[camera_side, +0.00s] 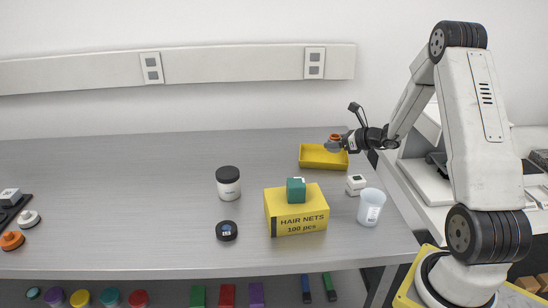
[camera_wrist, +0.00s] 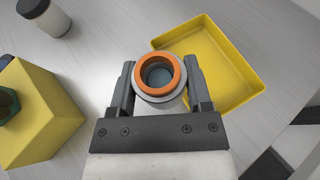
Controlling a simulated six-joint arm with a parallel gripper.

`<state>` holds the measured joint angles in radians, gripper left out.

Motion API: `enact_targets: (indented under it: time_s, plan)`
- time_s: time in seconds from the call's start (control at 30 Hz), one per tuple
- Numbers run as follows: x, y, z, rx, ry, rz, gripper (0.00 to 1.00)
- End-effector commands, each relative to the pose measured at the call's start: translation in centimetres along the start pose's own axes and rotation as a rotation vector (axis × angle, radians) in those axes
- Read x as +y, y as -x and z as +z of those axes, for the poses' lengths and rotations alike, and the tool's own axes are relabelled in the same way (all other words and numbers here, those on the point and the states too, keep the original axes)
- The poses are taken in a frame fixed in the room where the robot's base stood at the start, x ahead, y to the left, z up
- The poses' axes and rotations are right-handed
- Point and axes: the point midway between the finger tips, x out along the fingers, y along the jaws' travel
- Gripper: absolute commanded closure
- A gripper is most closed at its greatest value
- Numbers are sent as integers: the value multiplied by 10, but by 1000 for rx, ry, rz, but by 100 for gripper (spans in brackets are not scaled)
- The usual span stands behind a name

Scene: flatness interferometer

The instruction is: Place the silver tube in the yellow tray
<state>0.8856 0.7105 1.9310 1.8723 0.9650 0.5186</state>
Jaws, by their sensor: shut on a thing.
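The silver tube (camera_wrist: 139,90) is held upright between the fingers of my gripper (camera_wrist: 160,90). It has an orange ring around its open top, and its lower body is hidden in the wrist view. In the side view my gripper (camera_side: 336,145) holds the tube at the yellow tray (camera_side: 308,158), in front of the tray's right part. The shallow, empty-looking tray (camera_wrist: 225,55) lies just beyond and to the right of the tube in the wrist view. I cannot tell how high the tube is above the tray.
A yellow hair nets box (camera_side: 297,224) with a green block (camera_side: 296,190) on it stands in front. A small white box (camera_side: 355,184), a clear cup (camera_side: 371,207), a black-lidded jar (camera_side: 228,184) and a black disc (camera_side: 226,231) stand nearby. The left-middle bench is clear.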

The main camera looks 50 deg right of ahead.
Motion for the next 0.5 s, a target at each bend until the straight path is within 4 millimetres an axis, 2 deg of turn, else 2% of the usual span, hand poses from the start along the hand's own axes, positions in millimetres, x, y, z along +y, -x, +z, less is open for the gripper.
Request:
enact_targets:
  time_s: [0.2,0.5]
  plan:
    - [-9,-20,-13,0,0,2,97]
    - [-12,-25,-16,-1,1,1,97]
